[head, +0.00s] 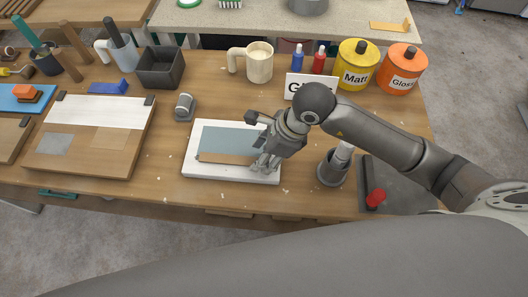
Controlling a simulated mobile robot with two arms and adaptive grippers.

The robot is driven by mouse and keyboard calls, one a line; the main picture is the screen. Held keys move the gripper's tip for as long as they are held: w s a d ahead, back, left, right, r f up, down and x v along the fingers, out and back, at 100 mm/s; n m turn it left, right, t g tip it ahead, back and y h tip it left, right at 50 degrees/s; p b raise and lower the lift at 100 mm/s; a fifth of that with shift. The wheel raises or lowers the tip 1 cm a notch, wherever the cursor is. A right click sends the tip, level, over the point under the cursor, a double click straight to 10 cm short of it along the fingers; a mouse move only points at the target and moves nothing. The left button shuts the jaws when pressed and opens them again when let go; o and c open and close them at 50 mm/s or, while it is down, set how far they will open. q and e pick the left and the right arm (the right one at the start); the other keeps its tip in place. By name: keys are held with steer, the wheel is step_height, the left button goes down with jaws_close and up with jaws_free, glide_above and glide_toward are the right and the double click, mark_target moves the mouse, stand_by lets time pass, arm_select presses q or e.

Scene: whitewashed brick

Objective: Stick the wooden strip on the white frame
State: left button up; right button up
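The white frame (190,165) lies flat on the table in the head view, with a blue-grey panel (225,138) inside it. A thin brown wooden strip (225,158) lies along the near inner edge of the frame. My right gripper (257,143) is over the right part of the frame, its fingers spread apart. Its lower finger is close to the strip's right end; whether they touch I cannot tell. The gripper hides the frame's right side. My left gripper is not in view.
A grey weight-like object (184,107) stands left of the frame. A cream mug (259,66), a white sign (300,85), a yellow can (357,66) and an orange can (402,72) stand behind. A grey cup (332,170) is at right. A wooden board (85,160) lies left.

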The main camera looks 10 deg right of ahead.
steer(key=shift+d+r, duration=0.1)
steer(key=shift+r, duration=0.15)
steer(key=v, duration=1.1)
steer(key=shift+r, duration=0.25)
steer(key=shift+s, duration=0.15)
